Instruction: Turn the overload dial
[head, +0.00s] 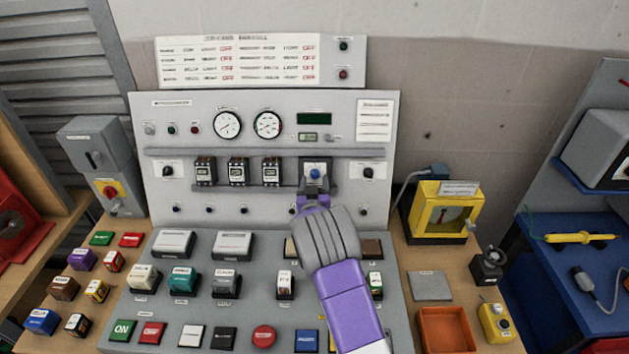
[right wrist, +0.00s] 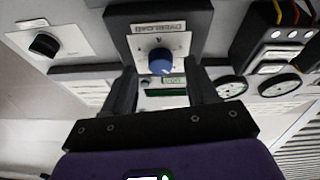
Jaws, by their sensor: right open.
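The overload dial (head: 315,174) is a small blue knob on a white plate in a dark housing on the upright panel. In the right wrist view the blue dial (right wrist: 161,61) shows between the two fingers, under a label that appears upside down. My right gripper (head: 313,190) is just below and in front of the dial in the head view. In the right wrist view the right gripper (right wrist: 162,80) is open, with one dark finger on each side of the dial. I cannot tell whether the fingers touch it. My left gripper is not in view.
Black rotary knobs (head: 368,172) (right wrist: 44,45) and several breakers (head: 238,171) flank the dial. A shelf (head: 260,151) runs above it. The sloped desk (head: 200,312) below holds several buttons. A yellow device (head: 440,212) stands at the right.

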